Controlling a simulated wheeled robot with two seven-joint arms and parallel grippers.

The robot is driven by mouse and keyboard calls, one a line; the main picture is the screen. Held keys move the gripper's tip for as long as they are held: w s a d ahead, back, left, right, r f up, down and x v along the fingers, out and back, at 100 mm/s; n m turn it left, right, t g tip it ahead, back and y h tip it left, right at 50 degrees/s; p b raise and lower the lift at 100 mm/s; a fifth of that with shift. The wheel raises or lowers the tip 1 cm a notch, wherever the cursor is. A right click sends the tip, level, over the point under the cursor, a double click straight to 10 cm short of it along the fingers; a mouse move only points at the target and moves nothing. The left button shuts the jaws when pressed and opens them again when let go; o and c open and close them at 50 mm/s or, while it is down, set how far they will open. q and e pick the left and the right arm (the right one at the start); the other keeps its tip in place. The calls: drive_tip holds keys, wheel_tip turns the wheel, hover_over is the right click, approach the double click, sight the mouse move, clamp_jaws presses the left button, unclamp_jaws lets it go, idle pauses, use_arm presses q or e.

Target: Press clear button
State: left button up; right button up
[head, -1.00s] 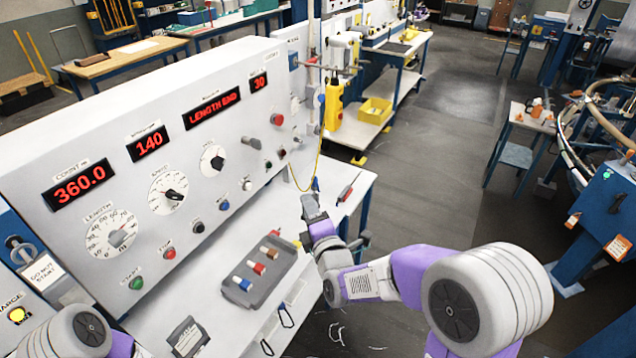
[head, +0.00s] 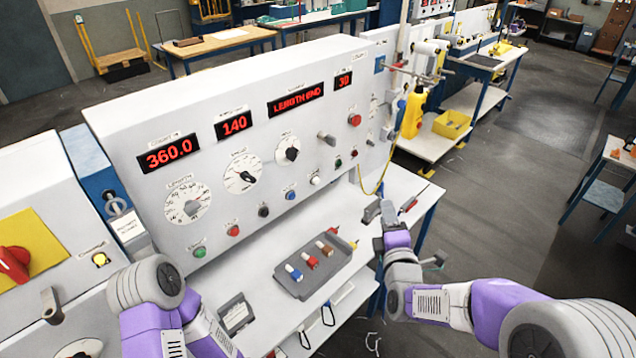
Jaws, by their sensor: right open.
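The white control panel (head: 110,120) carries a row of push buttons below its dials. They are a green button (head: 200,252), a red button (head: 233,230), a black button (head: 263,211), a blue button (head: 290,195) and a white button (head: 315,180). Their labels are too small to read, so I cannot tell which is the clear button. My right gripper (head: 380,211) is open above the bench shelf, right of the buttons and apart from the panel. My left arm comes in at the lower left; its gripper is out of view.
A grey tray (head: 338,279) with several small coloured pieces lies on the shelf below the buttons. A red-handled tool (head: 409,205) lies beside my right gripper. A red rotary switch (head: 14,262) is at far left.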

use_arm(q)
clamp_jaws()
idle(1.5)
